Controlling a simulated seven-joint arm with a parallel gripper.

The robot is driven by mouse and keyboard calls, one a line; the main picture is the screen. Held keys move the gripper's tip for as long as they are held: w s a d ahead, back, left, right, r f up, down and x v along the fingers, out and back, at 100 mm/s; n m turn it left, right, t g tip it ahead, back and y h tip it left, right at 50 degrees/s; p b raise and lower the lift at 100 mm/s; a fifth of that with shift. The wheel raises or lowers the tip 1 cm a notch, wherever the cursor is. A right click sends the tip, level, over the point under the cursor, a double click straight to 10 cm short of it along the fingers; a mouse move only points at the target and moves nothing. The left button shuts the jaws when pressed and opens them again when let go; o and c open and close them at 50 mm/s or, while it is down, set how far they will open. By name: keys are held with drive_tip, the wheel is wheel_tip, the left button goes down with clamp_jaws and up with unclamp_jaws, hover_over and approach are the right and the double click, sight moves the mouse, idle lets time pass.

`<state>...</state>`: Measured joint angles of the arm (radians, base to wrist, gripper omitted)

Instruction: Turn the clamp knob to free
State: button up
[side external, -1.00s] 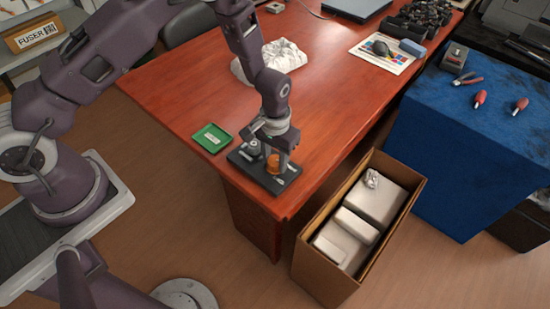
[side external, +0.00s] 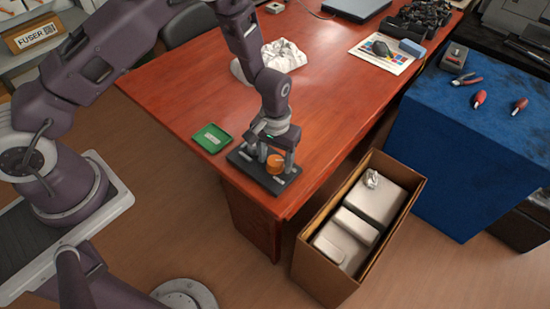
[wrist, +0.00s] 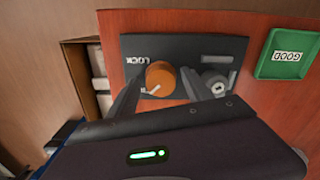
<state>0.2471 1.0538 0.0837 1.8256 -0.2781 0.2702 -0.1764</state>
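The orange clamp knob (side external: 275,164) stands on a dark fixture plate (side external: 246,165) at the near corner of the red desk. In the wrist view the knob (wrist: 160,76) has a white pointer line slanting to the lower left. The word LOCK is printed on the plate (wrist: 180,45), to the knob's upper left. My gripper (side external: 277,158) is low over the plate. In the wrist view my gripper (wrist: 160,82) is open, with one finger on each side of the knob and a gap showing on the left. A grey round part (wrist: 215,83) sits beside the right finger.
A green tray (side external: 211,138) labelled GOOD lies left of the plate. An open cardboard box (side external: 325,276) with pale blocks stands below the desk's right edge. Crumpled white cloth (side external: 283,56) lies farther back. The desk middle is clear.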

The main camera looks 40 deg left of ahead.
wheel_tip(320, 180, up, 7)
drive_tip(key=shift+r, duration=0.2)
wheel_tip(320, 180, up, 8)
wheel_tip(320, 180, up, 13)
drive_tip(key=m+t+h, duration=0.1)
drive_tip(key=t, duration=0.1)
hover_over(275, 161)
drive_tip(key=s+a, duration=0.3)
drive_tip(key=s, duration=0.3)
drive_tip(key=s+a+r+m+t, duration=0.1)
drive_tip(key=s+a+r+t, duration=0.1)
drive_tip(key=s+r, duration=0.4)
drive_tip(key=s, duration=0.3)
drive_tip(key=shift+s+a+r, duration=0.15)
drive_tip(key=shift+a+r, duration=0.05)
drive_tip(key=shift+r, duration=0.15)
drive_tip(key=shift+m+t+y, duration=0.4)
drive_tip(key=shift+t+y, duration=0.1)
drive_tip(key=shift+t, duration=0.3)
drive_tip(key=s, duration=0.3)
drive_tip(key=s+a, duration=0.1)
drive_tip(key=s, duration=0.2)
drive_tip(key=s+a+r, duration=0.1)
drive_tip(key=s, duration=0.2)
